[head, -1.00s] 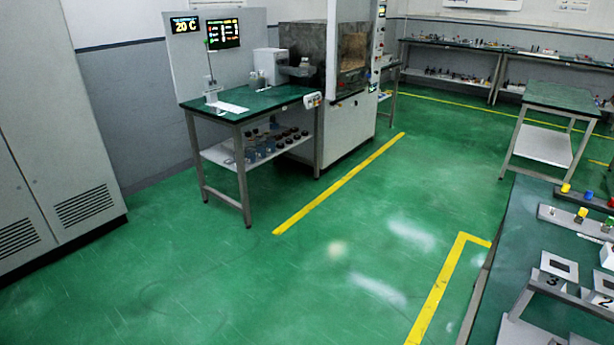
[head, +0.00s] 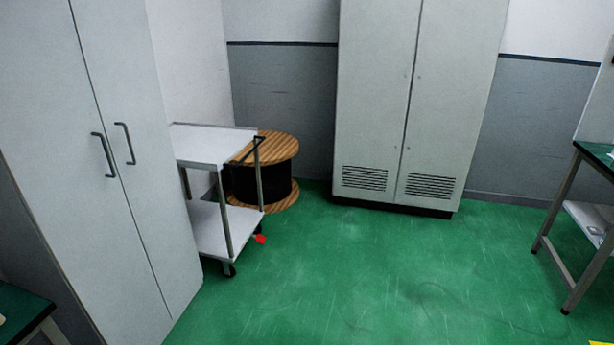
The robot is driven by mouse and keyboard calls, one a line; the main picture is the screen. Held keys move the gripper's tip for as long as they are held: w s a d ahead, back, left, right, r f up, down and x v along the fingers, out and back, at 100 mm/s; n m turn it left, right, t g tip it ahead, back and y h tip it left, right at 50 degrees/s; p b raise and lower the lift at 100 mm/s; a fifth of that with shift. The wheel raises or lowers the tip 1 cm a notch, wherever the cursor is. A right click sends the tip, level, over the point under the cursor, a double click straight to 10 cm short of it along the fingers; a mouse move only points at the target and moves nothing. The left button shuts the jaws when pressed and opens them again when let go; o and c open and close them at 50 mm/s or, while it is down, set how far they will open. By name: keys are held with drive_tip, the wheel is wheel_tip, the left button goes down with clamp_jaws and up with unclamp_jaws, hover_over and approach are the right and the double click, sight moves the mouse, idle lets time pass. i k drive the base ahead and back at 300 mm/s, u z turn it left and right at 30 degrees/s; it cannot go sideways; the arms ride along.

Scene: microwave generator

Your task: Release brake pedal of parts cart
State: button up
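The parts cart (head: 229,240) stands at the left in the head view, partly hidden behind a tall grey cabinet. It has a white top shelf, a white lower shelf, grey posts, a dark handle on its right end and dark casters. A small red brake pedal (head: 261,239) shows low at its right end, near a caster. Whether the pedal is pressed or raised is too small to tell. My gripper is not in view.
A tall grey cabinet (head: 120,200) stands at the near left. A wooden cable spool (head: 277,150) is behind the cart. Another grey cabinet (head: 415,100) stands at the back wall. A green-topped table (head: 598,152) is at the right edge. The green floor (head: 370,265) between is clear.

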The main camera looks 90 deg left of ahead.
sight(259, 239)
drive_tip(key=u, duration=2.2)
drive_tip(key=i, duration=1.2)
drive_tip(key=u, duration=1.2)
